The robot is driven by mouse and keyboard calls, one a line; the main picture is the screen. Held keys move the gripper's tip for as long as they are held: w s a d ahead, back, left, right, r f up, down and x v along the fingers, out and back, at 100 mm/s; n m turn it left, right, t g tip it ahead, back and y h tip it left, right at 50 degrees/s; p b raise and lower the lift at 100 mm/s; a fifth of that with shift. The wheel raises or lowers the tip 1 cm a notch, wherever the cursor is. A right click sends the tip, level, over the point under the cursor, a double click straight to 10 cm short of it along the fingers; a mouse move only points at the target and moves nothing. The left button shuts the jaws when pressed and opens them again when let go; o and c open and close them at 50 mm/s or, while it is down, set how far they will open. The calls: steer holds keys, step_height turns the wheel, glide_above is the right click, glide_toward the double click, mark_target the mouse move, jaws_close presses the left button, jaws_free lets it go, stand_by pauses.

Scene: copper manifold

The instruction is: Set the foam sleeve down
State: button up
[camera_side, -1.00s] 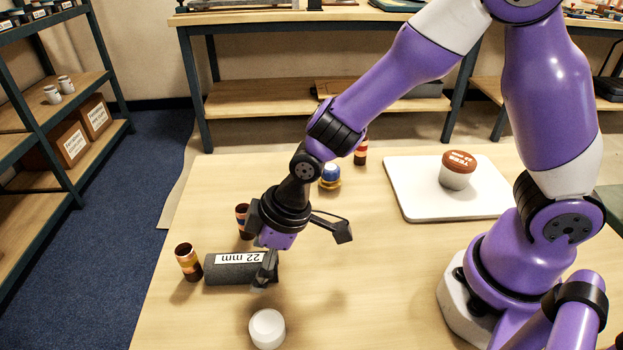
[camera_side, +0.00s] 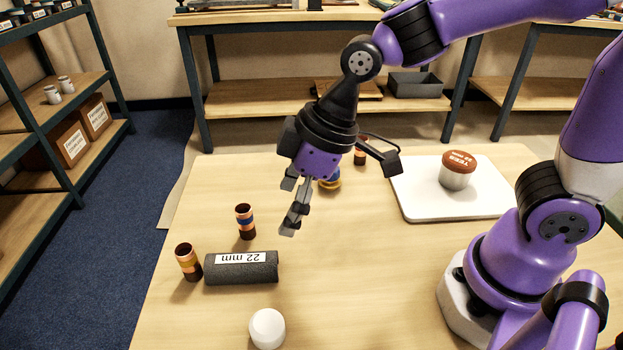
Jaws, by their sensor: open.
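The foam sleeve (camera_side: 241,272) is a dark grey cylinder with a white "22 mm" label. It lies on its side on the wooden table at the front left. My gripper (camera_side: 312,205) is open and empty, above the table, up and to the right of the sleeve and apart from it. One finger hangs toward the table and another part juts out to the right.
Copper fittings with coloured bands stand beside the sleeve (camera_side: 188,262) and behind it (camera_side: 245,222). A white round piece (camera_side: 267,328) is in front. A blue-and-yellow piece (camera_side: 331,184) is partly hidden by my gripper. A white board (camera_side: 420,203) bears a brown-lidded tub (camera_side: 458,170).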

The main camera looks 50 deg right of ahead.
steer(key=s+d+r+m+t+h, duration=0.1)
steer(key=s+d+r+m, duration=0.1)
steer(key=d, duration=0.4)
steer(key=s+d+r+m+t+h, duration=0.1)
steer(key=s+d+r+m+h, duration=0.1)
steer(key=d+m, duration=0.4)
steer(key=shift+s+d+r+m, duration=0.3)
steer(key=shift+s+d+r, duration=0.3)
steer(key=shift+s, duration=0.5)
